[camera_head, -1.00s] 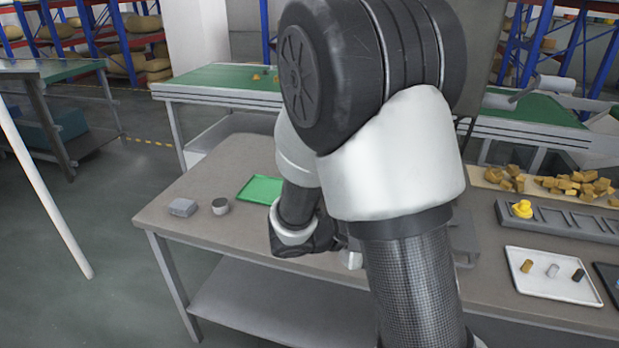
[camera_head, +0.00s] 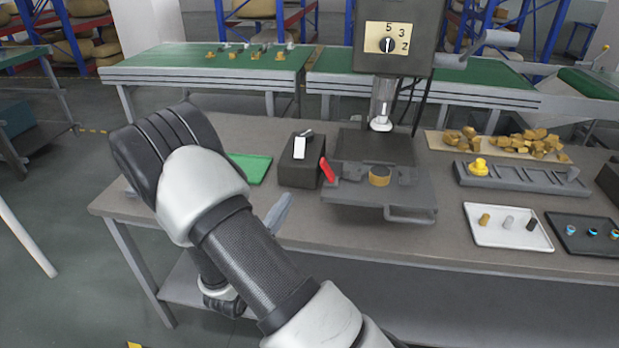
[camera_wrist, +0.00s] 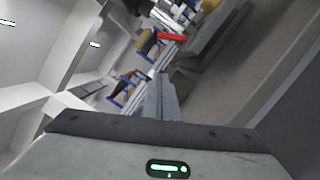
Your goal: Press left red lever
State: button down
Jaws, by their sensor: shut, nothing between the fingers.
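The red lever (camera_head: 327,170) stands tilted at the left side of the dark grey machine base (camera_head: 378,201). It also shows as a red bar (camera_wrist: 172,37) near the top of the wrist view. I see no second red lever. A gold round piece (camera_head: 379,181) sits in the middle of the base, below the machine's nozzle (camera_head: 381,125).
A black box with a white switch (camera_head: 300,148) stands just left of the lever. A green tray (camera_head: 250,167) is partly behind my arm. A grey rack (camera_head: 520,180), white tray (camera_head: 508,232) and black tray (camera_head: 570,238) lie to the right. The machine's dial head (camera_head: 388,40) is overhead.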

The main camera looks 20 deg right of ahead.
aim_at(327, 170)
jog(key=w+d+r, duration=0.3)
jog(key=w+d, duration=0.1)
jog(key=d, duration=0.6)
jog(key=shift+w+p, duration=0.35)
jog(key=shift+p, duration=0.05)
